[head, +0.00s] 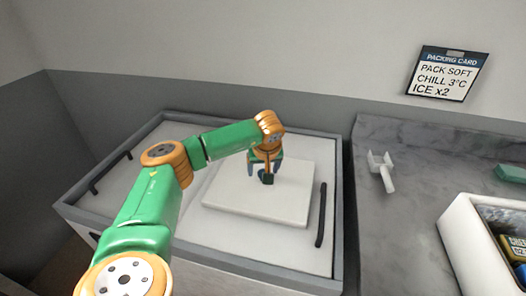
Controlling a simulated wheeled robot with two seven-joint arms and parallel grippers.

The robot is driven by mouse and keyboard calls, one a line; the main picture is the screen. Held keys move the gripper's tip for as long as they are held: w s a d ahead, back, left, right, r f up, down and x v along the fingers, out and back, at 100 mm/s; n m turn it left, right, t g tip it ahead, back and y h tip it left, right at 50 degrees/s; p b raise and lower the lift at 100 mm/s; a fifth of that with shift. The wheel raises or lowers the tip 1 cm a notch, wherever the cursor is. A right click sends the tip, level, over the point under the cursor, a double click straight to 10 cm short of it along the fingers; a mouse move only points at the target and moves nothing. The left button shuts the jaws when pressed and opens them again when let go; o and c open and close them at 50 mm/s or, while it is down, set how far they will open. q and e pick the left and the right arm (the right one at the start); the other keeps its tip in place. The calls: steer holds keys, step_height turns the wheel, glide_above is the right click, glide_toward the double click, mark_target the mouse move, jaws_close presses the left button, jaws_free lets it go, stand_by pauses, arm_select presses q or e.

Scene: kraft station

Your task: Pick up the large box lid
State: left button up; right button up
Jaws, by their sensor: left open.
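The large box lid (225,205) looks like a pale, flat square slab. It lies on a wide white surface with a raised grey rim. My left gripper (264,178) is over the upper middle of the slab, pointing down, with its fingers apart. A small dark piece shows at the fingers, and I cannot tell if it belongs to the slab or to the gripper. Whether the fingers touch the slab is also unclear. My right gripper is not in view.
Dark bar handles stand at the right (321,215) and left (110,172) of the white surface. On the grey counter (385,235) at right lie a white tool (382,172), a green item (510,173) and an open white box (462,245) with packs. A packing card (447,74) hangs on the wall.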

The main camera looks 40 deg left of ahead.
arm_select(q)
steer(key=shift+w+x, duration=0.2)
steer(key=shift+x, duration=1)
steer(key=shift+s+r, duration=0.15)
steer(key=shift+r, duration=0.05)
steer(key=c, duration=0.8)
jaws_close()
